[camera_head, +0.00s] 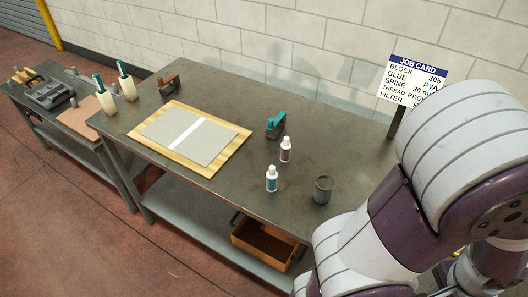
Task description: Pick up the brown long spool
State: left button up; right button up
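No thing shows clearly as a long brown spool. A small brown object with a dark part (168,84) stands at the far left of the main table, behind the yellow board; at this size I cannot tell whether it is a spool. A teal object with a dark base (275,124) stands near the table's middle. My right arm fills the lower right and hides that end of the table; its gripper is not visible. My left arm and gripper are out of view.
The main table (245,105) carries a yellow board (222,167) with grey sheets, two white bottles (285,150) (271,180) and a dark cup (322,190). A job card (412,80) stands at the back. A side bench (45,72) holds tools; an orange bin (262,246) sits below.

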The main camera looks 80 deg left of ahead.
aim_at(286, 146)
jog(key=u, duration=2.8)
jog(key=j+z, duration=0.1)
jog(key=z, duration=1.2)
jog(key=j+z, duration=0.8)
jog(key=k+j+z, duration=0.1)
jog(key=j+z, duration=0.3)
jog(key=k+j+z, duration=0.15)
jog(key=z, duration=0.25)
jog(key=k+j+z, duration=0.1)
jog(key=k+j, duration=0.25)
jog(key=j, duration=0.2)
jog(key=k+j+z, duration=0.1)
jog(key=k+j, duration=0.3)
jog(key=j, duration=0.1)
